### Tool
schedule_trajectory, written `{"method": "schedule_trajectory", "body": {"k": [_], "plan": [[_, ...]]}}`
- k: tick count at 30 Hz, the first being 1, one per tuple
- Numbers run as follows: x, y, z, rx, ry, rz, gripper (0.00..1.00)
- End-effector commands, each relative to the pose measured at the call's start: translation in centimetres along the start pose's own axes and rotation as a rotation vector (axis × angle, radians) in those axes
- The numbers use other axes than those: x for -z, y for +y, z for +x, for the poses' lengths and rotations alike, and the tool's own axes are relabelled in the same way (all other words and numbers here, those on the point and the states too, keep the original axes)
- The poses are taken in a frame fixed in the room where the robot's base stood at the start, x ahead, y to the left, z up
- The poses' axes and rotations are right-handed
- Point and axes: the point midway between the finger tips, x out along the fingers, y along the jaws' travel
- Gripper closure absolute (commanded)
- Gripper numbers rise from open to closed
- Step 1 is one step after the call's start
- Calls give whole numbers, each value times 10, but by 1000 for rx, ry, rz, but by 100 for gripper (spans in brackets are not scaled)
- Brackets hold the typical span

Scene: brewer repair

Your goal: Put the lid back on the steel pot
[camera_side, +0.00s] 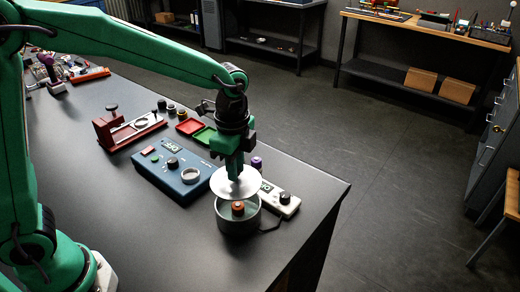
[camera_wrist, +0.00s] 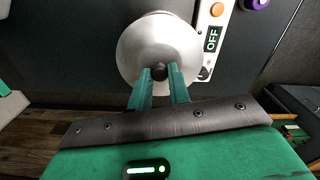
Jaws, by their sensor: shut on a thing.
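The steel lid (camera_side: 236,186) is a shiny round disc with a dark knob. My gripper (camera_side: 235,174) is shut on this knob. In the wrist view my fingertips (camera_wrist: 160,76) close on the knob from both sides, and the lid (camera_wrist: 150,42) spreads out beyond them. The steel pot (camera_side: 237,220) stands on the bench near its front right edge. The lid hangs above the pot, slightly tilted and toward its back, with a gap at the front. A brown-orange piece (camera_side: 238,208) shows inside the pot. In the wrist view the lid hides most or all of the pot.
A blue control box (camera_side: 172,176) stands left of the pot. A pale switch unit (camera_side: 286,203) with a dark knob lies close on its right, its OFF display (camera_wrist: 212,40) showing in the wrist view. A red-and-green case (camera_side: 203,135) lies behind. The bench front is clear.

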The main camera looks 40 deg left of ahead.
Motion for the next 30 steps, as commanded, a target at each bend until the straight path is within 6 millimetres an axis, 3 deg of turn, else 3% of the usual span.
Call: {"method": "schedule_trajectory", "body": {"k": [30], "plan": [[0,0,58,-1,-1,0,100]]}}
